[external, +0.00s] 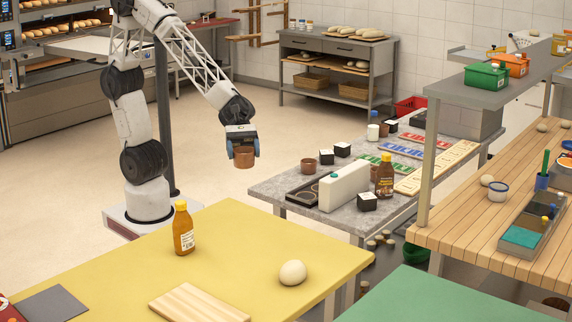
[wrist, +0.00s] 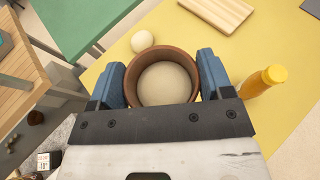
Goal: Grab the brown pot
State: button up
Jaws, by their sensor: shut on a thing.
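A brown pot (external: 244,157) hangs in the air in my gripper (external: 243,150), left of the grey stone-topped table and beyond the yellow table. In the wrist view the round brown pot (wrist: 190,66) sits between the two blue fingers of my gripper (wrist: 163,82), one on each side. The gripper is shut on it. The pot's opening faces the wrist camera, and its inside looks pale beige. A second brown pot (external: 308,165) stands on the grey table near its left edge.
The yellow table (external: 240,230) holds a honey bottle (external: 183,230), a dough ball (external: 292,273) and a wooden board (external: 198,299). The grey table (external: 283,185) carries a white carton (external: 344,187), a dark bottle (external: 384,175) and black boxes. A wooden counter (external: 470,230) stands right.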

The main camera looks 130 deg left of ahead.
jog(key=shift+r, duration=0.85)
